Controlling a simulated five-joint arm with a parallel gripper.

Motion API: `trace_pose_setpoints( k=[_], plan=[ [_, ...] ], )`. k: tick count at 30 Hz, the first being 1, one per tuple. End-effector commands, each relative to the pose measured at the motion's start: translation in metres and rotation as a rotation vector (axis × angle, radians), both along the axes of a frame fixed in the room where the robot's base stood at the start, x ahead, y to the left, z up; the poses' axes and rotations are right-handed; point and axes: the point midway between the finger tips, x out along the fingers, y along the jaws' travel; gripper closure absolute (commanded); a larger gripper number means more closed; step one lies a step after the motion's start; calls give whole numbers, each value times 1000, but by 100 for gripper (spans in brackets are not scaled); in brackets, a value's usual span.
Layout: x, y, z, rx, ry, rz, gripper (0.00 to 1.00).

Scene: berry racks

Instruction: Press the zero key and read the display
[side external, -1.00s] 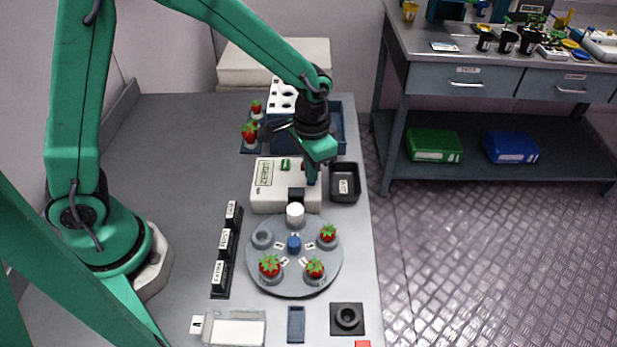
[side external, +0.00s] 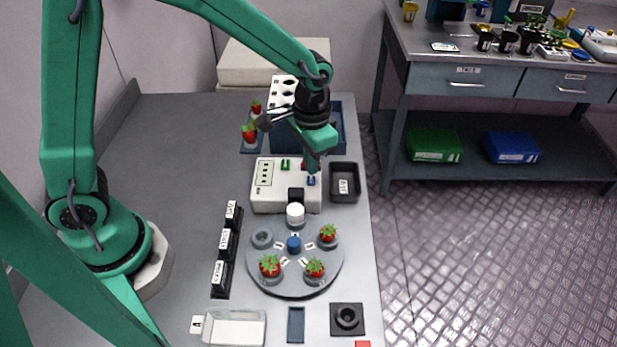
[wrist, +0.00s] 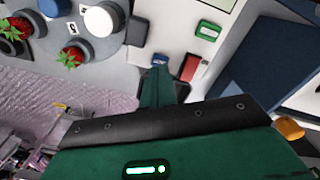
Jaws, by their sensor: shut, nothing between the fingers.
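A white box device (side external: 262,199) stands at the middle of the bench. It has a display (side external: 265,173) on its left side, with small dark marks that I cannot read. It carries a green key (side external: 286,164), a blue key (side external: 311,181) and a red key, partly hidden by my gripper. In the wrist view the green key (wrist: 208,30) and blue key (wrist: 188,66) show white labels too small to read, so I cannot tell which is zero. My gripper (side external: 313,169) is shut and empty, its tip just above the blue key; its finger shows in the wrist view (wrist: 156,76).
A black tray (side external: 357,183) stands close right of the device. A round grey turntable (side external: 293,287) with strawberries and a white-topped post (side external: 295,213) are in front. A dark blue rack (side external: 337,135) stands behind. Open bench lies to the left.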

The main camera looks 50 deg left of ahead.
Motion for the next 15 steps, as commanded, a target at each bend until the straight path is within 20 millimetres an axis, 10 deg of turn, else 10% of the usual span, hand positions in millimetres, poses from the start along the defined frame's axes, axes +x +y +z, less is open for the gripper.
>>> trace_pose_setpoints(
  k=[15],
  plan=[
    [0, 0, 30, -1, -2, 0, 100]
  ],
)
